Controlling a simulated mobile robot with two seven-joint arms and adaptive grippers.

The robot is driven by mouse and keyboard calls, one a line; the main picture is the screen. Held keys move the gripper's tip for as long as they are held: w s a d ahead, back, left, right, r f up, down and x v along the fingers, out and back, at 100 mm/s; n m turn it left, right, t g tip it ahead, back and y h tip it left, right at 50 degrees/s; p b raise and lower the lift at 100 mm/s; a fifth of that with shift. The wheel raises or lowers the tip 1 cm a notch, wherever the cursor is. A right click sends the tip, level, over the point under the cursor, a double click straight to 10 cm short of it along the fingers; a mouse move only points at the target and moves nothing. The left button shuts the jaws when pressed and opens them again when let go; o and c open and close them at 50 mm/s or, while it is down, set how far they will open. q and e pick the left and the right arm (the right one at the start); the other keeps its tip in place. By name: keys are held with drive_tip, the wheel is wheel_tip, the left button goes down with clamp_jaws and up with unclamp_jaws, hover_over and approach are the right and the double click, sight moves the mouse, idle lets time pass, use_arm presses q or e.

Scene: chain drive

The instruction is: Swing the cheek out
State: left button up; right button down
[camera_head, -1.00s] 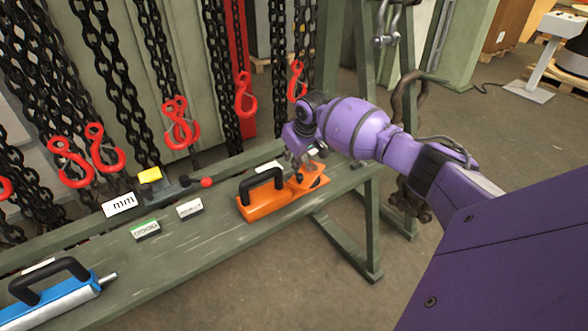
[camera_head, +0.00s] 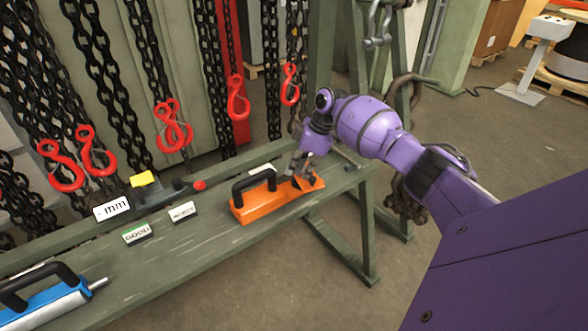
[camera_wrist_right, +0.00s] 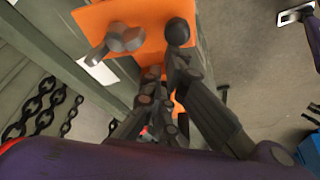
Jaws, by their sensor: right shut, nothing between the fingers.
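An orange tool (camera_head: 262,208) with a black loop handle (camera_head: 255,183) lies on the green bench near its right end. In the right wrist view its orange plate (camera_wrist_right: 150,18) carries a grey wing-shaped fastener (camera_wrist_right: 118,42) and a dark round knob (camera_wrist_right: 178,32). I cannot tell which orange part is the cheek. My right gripper (camera_head: 301,181) points down at the tool's right end and hides part of it. Its fingers (camera_wrist_right: 165,78) are shut and empty, close beside the plate; contact is unclear. My left gripper is not in view.
The green bench (camera_head: 210,245) also holds small label blocks (camera_head: 137,233), a "mm" card (camera_head: 111,208), a lever with a yellow block (camera_head: 143,180) and a blue tool (camera_head: 45,308). Chains with red hooks (camera_head: 172,130) hang behind. Bare floor lies right of the bench.

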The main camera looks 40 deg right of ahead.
drive_tip(key=shift+s+d+r, duration=0.1)
drive_tip(key=shift+s+d, duration=0.35)
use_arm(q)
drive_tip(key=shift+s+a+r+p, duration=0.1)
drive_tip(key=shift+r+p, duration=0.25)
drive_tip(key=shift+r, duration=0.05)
use_arm(e)
drive_tip(key=shift+s+d, duration=0.2)
drive_tip(key=shift+d, duration=0.25)
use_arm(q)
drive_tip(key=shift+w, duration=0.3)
use_arm(e)
drive_tip(key=w+a+r+p, duration=0.1)
drive_tip(key=a+p, duration=0.1)
drive_tip(key=a, duration=0.2)
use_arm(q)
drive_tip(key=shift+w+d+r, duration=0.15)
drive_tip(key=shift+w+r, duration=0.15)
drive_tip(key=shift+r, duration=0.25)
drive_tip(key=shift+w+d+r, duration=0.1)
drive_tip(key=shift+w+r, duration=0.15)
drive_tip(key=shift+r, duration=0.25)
use_arm(e)
drive_tip(key=w+d+v, duration=0.1)
drive_tip(key=v, duration=0.8)
